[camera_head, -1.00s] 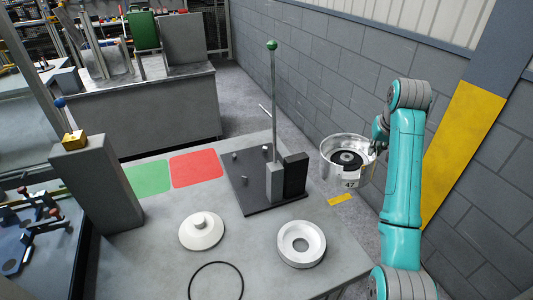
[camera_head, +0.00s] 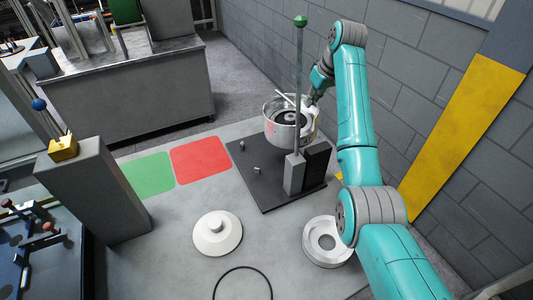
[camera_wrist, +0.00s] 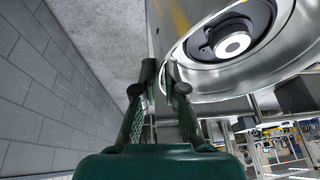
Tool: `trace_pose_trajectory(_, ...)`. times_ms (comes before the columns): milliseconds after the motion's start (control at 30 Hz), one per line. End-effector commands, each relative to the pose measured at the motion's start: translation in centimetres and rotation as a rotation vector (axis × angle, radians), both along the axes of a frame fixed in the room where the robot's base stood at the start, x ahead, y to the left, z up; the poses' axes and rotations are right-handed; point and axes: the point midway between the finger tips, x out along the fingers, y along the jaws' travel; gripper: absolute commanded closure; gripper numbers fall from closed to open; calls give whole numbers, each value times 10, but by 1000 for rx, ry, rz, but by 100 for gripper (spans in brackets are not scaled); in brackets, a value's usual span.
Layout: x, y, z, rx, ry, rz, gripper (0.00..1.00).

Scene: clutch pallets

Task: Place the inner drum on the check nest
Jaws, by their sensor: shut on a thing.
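The inner drum, a silver open-topped cylinder with a dark hub inside (camera_head: 272,128), is held in the air above the back of the check nest. The check nest is a dark plate (camera_head: 258,190) with short pegs and a tall green-knobbed post at its right side. My gripper (camera_head: 313,97) is shut on the drum's rim at its right, back side. In the wrist view the drum (camera_wrist: 210,85) fills the upper right, and the fingers (camera_wrist: 161,72) meet at its edge. The post partly hides the drum, and the drum hides the back of the plate.
A white flanged cone (camera_head: 217,238), a pale ring (camera_head: 318,250) partly behind my arm, and a thin black ring (camera_head: 243,270) lie at the front. Green (camera_head: 150,174) and red (camera_head: 201,159) pads lie left of the plate. A block wall stands at the right.

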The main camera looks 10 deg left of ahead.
Motion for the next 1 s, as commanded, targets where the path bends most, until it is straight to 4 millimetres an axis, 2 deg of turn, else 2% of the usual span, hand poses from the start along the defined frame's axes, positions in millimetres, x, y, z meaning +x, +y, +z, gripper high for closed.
trace_pose_trajectory(33,2,17,7,10,-4,48,100)
trace_pose_trajectory(200,1,58,10,33,0,188,100)
trace_pose_trajectory(400,0,82,12,50,1,270,100)
trace_pose_trajectory(567,-1,87,5,52,2,286,100)
trace_pose_trajectory(900,-1,87,-34,52,2,286,100)
trace_pose_trajectory(1000,-1,87,-39,53,1,285,100)
